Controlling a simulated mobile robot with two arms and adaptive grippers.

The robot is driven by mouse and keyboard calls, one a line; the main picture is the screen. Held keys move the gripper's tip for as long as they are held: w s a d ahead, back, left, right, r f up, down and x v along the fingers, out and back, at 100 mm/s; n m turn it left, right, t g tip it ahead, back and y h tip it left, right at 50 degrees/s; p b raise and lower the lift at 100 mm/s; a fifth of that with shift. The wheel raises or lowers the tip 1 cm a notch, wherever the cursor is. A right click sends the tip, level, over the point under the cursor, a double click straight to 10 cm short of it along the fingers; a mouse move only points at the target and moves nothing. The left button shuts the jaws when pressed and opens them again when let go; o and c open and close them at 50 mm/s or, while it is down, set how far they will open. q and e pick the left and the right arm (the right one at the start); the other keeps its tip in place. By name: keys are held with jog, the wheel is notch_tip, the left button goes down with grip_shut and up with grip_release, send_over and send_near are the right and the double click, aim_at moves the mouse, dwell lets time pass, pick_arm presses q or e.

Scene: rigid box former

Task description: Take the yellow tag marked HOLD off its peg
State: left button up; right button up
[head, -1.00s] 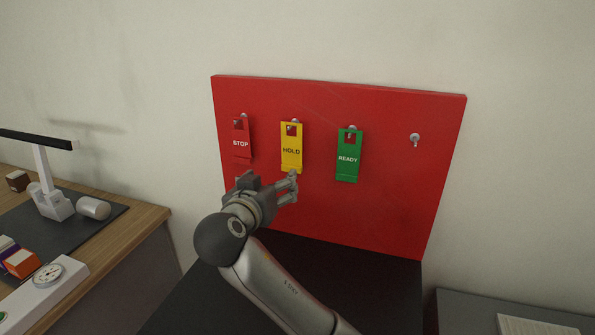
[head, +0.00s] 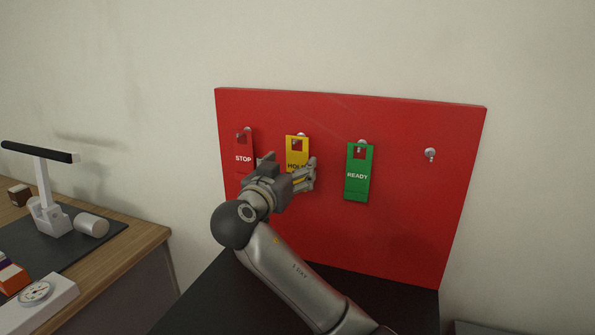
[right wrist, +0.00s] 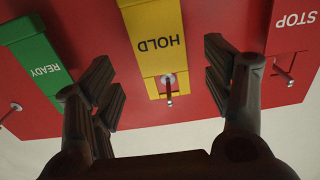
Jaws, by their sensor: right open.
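The yellow tag marked HOLD (head: 297,158) hangs by its hole on a peg (head: 301,135) on the red board (head: 400,225). In the right wrist view the tag (right wrist: 156,32) appears upside down, with its peg (right wrist: 169,92) sticking out. My right gripper (head: 290,163) is open and in front of the tag, covering its lower part in the head view. In the right wrist view its fingers (right wrist: 160,62) stand to either side of the tag, with gaps. I cannot tell whether the fingertips reach the board. My left gripper is not in view.
A red STOP tag (head: 243,150) hangs left of the gripper and a green READY tag (head: 359,185) hangs to its right. A bare peg (head: 430,153) is at far right. A wooden desk (head: 130,240) with a lamp (head: 40,185) stands at left.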

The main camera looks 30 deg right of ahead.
aim_at(297, 159)
jog(key=x, duration=0.1)
jog(key=p+x, duration=0.1)
jog(key=x, duration=0.1)
jog(key=p+x, duration=0.1)
jog(key=shift+w+d+r, duration=0.1)
jog(key=shift+r, duration=0.25)
jog(key=shift+w+d+f, duration=0.2)
jog(key=shift+w+d, duration=0.1)
jog(key=shift+a, duration=0.1)
jog(key=c, duration=1)
